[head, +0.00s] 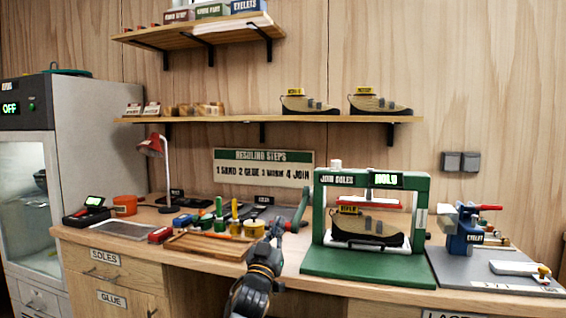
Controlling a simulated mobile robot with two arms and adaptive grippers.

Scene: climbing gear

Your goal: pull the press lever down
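The green sole press (309,235) stands on the bench right of centre, with a lit display reading what looks like HOLD. A climbing shoe (366,227) with a yellow tag sits inside it, under the red pressing plate (370,202). A slim lever-like part (302,205) slants down at the left side of the press. My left gripper (279,228) reaches up from the bottom to the low end of this part. It looks close to or touching it; whether its fingers are closed is too small to tell. My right gripper is not in view.
A blue eyelet press (464,235) with a red handle stands to the right. A wooden tray (207,246), glue bottles and brushes lie left of my gripper. A red lamp (152,147) and an oven (30,150) are further left. Shelves hang above.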

